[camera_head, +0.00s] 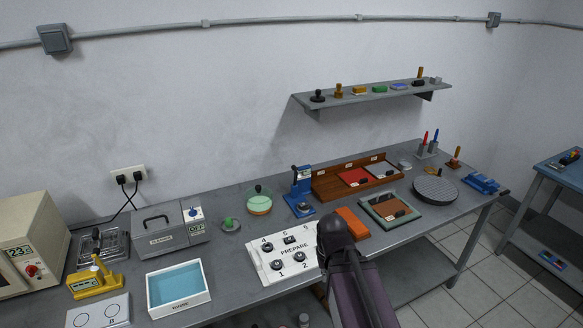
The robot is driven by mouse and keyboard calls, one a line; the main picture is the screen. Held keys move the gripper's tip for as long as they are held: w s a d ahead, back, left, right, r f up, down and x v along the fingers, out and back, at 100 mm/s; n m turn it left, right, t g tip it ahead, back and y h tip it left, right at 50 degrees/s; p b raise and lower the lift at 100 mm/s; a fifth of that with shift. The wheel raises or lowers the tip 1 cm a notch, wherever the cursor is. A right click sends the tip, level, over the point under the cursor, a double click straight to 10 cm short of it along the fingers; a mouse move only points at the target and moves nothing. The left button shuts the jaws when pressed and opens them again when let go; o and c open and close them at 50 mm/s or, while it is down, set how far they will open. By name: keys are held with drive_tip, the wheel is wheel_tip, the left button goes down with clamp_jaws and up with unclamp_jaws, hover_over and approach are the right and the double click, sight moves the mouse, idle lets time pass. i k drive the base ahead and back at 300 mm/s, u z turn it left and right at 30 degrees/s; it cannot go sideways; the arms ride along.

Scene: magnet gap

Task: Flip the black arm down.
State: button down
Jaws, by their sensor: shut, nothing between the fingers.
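No part is clearly marked as the black arm, and I cannot tell which one it is. A yellow device (94,283) with small dark parts sits at the left front of the bench. A dark, raised handle (155,219) stands on the grey box (168,240) behind it. A blue press-like device (301,190) with a dark top stands upright near the bench's middle. My own dark arm rises from the bottom of the view, its rounded joint in front of the bench. My gripper's fingers do not show.
The grey bench (228,264) is crowded: a blue-filled tray (178,287), a white numbered panel (283,260), an orange block (352,222) and a wooden tray (357,177). A wall shelf (371,97) holds small items. A blue table (566,172) stands right.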

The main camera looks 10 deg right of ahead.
sight(293, 166)
drive_tip(key=z, duration=0.3)
drive_tip(key=i, duration=1.2)
drive_tip(key=u, duration=0.5)
